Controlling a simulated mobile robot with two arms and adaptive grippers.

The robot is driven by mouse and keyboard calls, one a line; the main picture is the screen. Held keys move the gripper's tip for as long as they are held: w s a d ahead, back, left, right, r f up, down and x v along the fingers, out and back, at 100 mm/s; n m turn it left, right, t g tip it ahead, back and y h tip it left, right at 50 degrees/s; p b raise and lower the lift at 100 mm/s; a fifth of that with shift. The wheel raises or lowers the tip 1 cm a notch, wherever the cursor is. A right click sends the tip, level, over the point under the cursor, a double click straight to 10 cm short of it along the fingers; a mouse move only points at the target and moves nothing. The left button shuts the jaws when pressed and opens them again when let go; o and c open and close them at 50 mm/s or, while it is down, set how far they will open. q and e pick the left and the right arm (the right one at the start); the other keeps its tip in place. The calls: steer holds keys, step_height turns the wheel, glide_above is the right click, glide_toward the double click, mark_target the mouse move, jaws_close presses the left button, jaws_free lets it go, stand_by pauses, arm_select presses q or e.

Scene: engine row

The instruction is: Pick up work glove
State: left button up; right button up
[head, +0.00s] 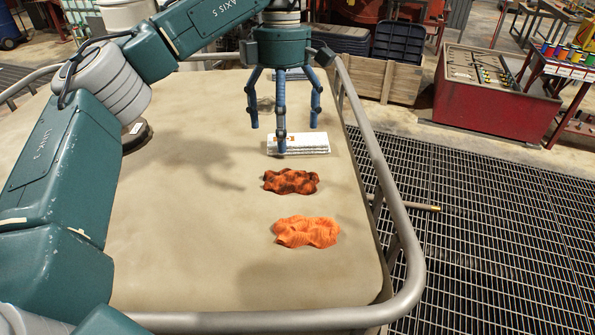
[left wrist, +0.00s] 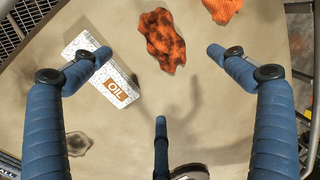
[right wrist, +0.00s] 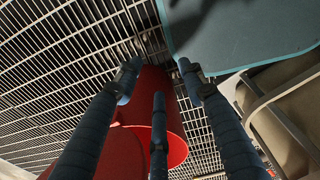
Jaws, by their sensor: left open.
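I cannot make out a clear glove shape. Two crumpled soft orange pieces lie on the beige table: a dark-blotched one (head: 290,182) and a plainer, brighter one (head: 306,232) nearer me. In the left wrist view, the blotched piece (left wrist: 165,42) is at top centre and the bright one (left wrist: 222,9) is cut off at the top edge. My left gripper (head: 283,130) is open and empty, fingers pointing down, above the table beyond both pieces, near a white box (head: 312,144) labelled OIL. My right gripper (right wrist: 159,76) shows only in its wrist view, fingers apart and empty.
A metal rail (head: 403,235) runs around the table. Floor grating (head: 480,220) lies to the right, with a red cabinet (head: 495,95) and a wooden crate (head: 375,80) behind. A red round container (right wrist: 150,120) is below my right gripper. The table's middle is clear.

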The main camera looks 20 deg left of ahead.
mark_target(291, 178)
arm_select(q)
steer(key=f, duration=0.1)
steer(key=s+f, duration=0.1)
steer(key=shift+d+f, duration=0.1)
steer(key=shift+f, duration=0.85)
steer(key=f, duration=0.2)
steer(key=f+p, duration=0.1)
steer(key=f, duration=0.1)
steer(key=shift+s, duration=0.3)
steer(key=shift+f, duration=0.4)
steer(key=shift+c, duration=0.5)
steer(key=c, duration=1.2)
arm_select(e)
steer(key=shift+w+a+r, duration=0.1)
steer(key=shift+w+r, duration=0.1)
steer(key=shift+r, duration=0.3)
